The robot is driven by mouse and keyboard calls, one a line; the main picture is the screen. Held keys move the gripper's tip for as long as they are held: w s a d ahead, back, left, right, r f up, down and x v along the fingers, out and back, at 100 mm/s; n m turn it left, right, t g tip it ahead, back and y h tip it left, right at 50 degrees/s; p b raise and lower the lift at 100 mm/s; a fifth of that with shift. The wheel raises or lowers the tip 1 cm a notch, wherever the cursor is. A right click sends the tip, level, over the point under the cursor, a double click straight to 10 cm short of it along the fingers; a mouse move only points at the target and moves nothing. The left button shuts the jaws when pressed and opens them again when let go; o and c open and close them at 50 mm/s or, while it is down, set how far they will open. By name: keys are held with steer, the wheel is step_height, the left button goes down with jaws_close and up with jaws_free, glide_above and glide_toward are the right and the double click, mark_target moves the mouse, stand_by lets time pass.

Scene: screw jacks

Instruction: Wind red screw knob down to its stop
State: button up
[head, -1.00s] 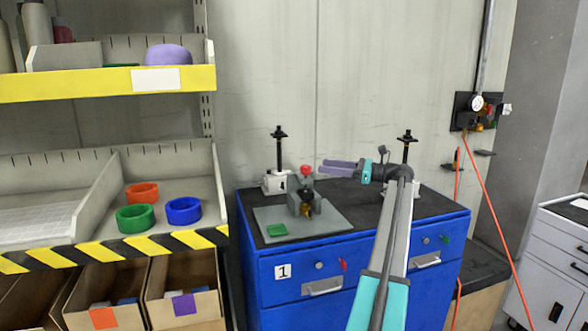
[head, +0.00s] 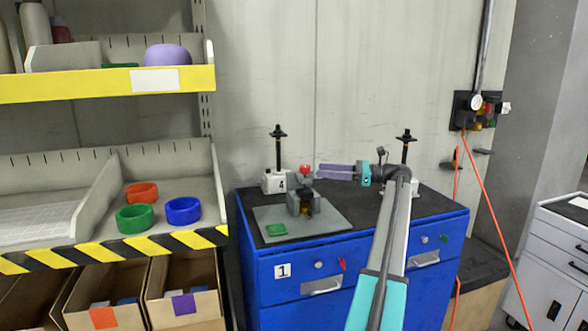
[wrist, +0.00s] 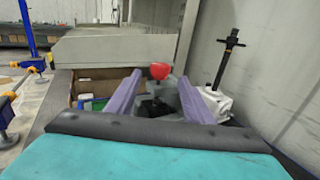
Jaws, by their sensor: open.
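The red screw knob (head: 305,169) tops a grey jack (head: 304,199) on a grey plate (head: 330,222) on the blue cabinet. My gripper (head: 319,171) is open and level, its purple fingers pointing left at the knob from the right. The fingertips end just short of the knob in the head view. In the wrist view the knob (wrist: 159,71) shows in the gap between my gripper's fingertips (wrist: 161,79), apart from both.
White jacks with tall black screws stand behind, one marked 4 (head: 276,181) at left and one (head: 404,150) behind my arm. A shelf with coloured rings (head: 183,211) stands left of the cabinet.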

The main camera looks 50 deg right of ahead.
steer(key=p+x, duration=0.2)
steer(key=x, duration=0.9)
steer(key=shift+w+a, duration=0.15)
steer(key=shift+w, duration=0.05)
steer(key=c, duration=1.1)
